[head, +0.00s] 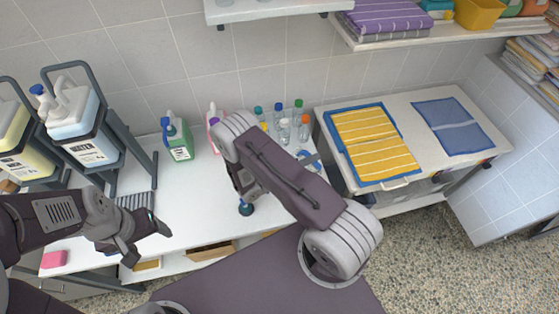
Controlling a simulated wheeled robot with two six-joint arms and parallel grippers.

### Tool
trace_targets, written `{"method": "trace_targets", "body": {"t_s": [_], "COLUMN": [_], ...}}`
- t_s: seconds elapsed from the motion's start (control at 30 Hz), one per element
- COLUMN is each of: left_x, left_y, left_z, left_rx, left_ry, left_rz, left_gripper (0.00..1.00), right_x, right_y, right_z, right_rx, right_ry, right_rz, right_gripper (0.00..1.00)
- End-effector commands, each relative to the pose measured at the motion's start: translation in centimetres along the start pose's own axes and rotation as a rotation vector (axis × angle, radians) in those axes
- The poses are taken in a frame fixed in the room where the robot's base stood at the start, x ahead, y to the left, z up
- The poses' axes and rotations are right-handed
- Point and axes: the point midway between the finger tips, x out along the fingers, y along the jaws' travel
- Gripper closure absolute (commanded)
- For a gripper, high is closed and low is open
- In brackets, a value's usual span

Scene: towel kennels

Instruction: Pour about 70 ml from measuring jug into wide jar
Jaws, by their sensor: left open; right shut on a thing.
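My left gripper (149,242) is open and empty over the front left of the white table (195,215). My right gripper (246,188) is over the middle of the table, largely hidden by my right forearm. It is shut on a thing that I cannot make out. A small round dark blue thing (246,210) shows just below it; I cannot tell whether it is held or stands on the table. I cannot pick out the measuring jug or the wide jar; my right arm covers part of the table.
A green jug-shaped container (179,140) and a pink bottle (213,118) stand at the back. Several clear bottles (283,130) with coloured caps stand behind my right arm. A water canister (80,125) sits on a rack at left. Towels (375,145) lie on the right-hand table.

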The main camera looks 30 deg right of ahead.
Motion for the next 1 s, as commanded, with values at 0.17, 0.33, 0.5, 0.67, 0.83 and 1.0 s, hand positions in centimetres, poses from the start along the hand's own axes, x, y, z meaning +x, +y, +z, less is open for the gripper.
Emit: {"method": "trace_targets", "body": {"t_s": [0.17,0.33,0.5,0.67,0.83,1.0], "left_x": [0.03,0.04,0.05,0.05,0.06,0.08], "left_y": [0.00,0.00,0.00,0.00,0.00,0.00], "left_z": [0.00,0.00,0.01,0.01,0.01,0.01], "left_rx": [0.000,0.000,0.000,0.000,0.000,0.000], "left_ry": [0.000,0.000,0.000,0.000,0.000,0.000], "left_rz": [0.000,0.000,0.000,0.000,0.000,0.000], "left_gripper": [0.28,0.28,0.28,0.28,0.28,0.28], "right_x": [-0.16,-0.23,-0.26,-0.29,-0.31,-0.39], "right_y": [-0.11,-0.17,-0.19,-0.20,-0.22,-0.24], "right_z": [0.43,0.60,0.67,0.73,0.80,0.94], "right_rx": [-0.024,-0.035,-0.041,-0.046,-0.050,-0.060], "right_ry": [-0.003,-0.003,-0.003,-0.003,-0.003,-0.003], "right_rz": [-0.012,-0.017,-0.020,-0.022,-0.024,-0.028], "right_gripper": [1.00,1.00,1.00,1.00,1.00,1.00]}}
